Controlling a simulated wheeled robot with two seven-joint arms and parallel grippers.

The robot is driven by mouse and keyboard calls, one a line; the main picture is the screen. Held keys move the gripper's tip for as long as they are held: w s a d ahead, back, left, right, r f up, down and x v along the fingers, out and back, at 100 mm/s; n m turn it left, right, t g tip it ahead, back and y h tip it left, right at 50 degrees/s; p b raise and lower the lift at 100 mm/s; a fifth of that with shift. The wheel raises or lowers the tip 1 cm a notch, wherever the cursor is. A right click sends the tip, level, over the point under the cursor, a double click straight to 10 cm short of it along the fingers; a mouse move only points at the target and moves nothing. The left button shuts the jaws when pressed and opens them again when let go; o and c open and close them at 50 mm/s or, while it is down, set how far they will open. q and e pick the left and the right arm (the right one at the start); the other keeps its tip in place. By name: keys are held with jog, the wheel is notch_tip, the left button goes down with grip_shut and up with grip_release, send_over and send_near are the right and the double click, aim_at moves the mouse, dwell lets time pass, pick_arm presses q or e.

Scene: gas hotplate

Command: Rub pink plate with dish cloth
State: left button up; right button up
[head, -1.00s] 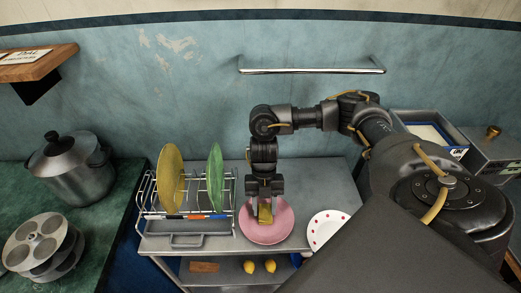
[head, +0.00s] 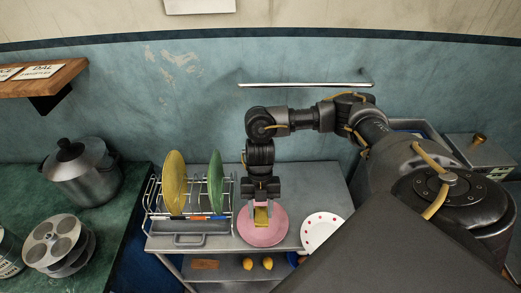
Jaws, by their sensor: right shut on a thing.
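The pink plate (head: 272,236) lies on the metal table, right of the dish rack. My right gripper (head: 261,212) points down over the plate and is shut on a yellow dish cloth (head: 261,217). The cloth is at the plate's middle and looks to touch it, though the exact contact is too small to tell. The gripper hides the plate's back part. My left gripper is not in view.
A dish rack (head: 189,228) holds a yellow plate (head: 174,184) and a green plate (head: 215,182) upright. A white plate with red dots (head: 322,232) lies right of the pink plate. Two lemons (head: 267,263) lie on the lower shelf (head: 228,272).

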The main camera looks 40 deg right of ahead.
notch_tip(320, 180, up, 3)
jog(key=shift+f+p, duration=0.2)
jog(key=shift+p, duration=0.75)
